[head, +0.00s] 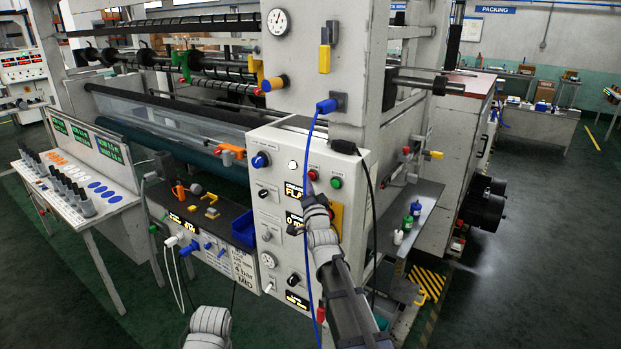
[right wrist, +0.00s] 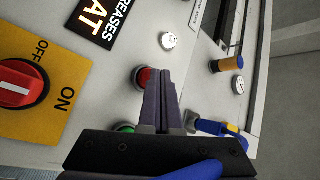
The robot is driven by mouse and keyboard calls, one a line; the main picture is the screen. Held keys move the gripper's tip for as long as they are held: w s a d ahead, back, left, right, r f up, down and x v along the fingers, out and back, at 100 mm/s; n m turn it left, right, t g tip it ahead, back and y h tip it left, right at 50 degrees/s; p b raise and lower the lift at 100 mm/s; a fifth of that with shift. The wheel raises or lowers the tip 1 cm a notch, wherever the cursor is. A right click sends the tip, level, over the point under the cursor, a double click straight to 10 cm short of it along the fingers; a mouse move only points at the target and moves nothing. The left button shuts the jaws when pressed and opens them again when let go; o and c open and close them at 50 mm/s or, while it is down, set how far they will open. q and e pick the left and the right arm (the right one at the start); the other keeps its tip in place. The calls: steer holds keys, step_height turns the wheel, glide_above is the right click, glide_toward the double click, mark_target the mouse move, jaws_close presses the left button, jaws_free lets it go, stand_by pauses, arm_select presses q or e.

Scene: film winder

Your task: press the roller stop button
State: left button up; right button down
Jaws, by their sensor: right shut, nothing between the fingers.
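A red round button (head: 313,174) sits on the upper part of the grey control panel (head: 268,216); no label naming it is readable. It also shows in the right wrist view (right wrist: 145,79), partly behind my fingers. A green button (head: 337,183) is beside it and a white one (head: 293,166) on its other side. My right gripper (head: 309,187) is shut and empty, fingers pointing at the panel. In the right wrist view its fingertips (right wrist: 164,74) overlap the red button's edge; I cannot tell whether they touch it. My left gripper is not in view; only part of that arm shows.
A red rotary switch (right wrist: 22,84) on a yellow plate lies near the buttons. A blue cable (head: 306,150) hangs down past the panel from a blue plug (head: 326,106). A dark shelf with tools and a blue bin (head: 244,229) stands left of the panel.

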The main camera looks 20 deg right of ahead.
steer(key=shift+w+d, duration=0.3)
steer(key=shift+d, duration=0.1)
stand_by(0.4)
stand_by(0.4)
steer(key=shift+s+a, duration=0.6)
steer(key=shift+a, duration=0.15)
steer(key=s+a, duration=0.1)
steer(key=a, duration=0.1)
steer(key=s+a, duration=0.2)
stand_by(0.3)
stand_by(1.5)
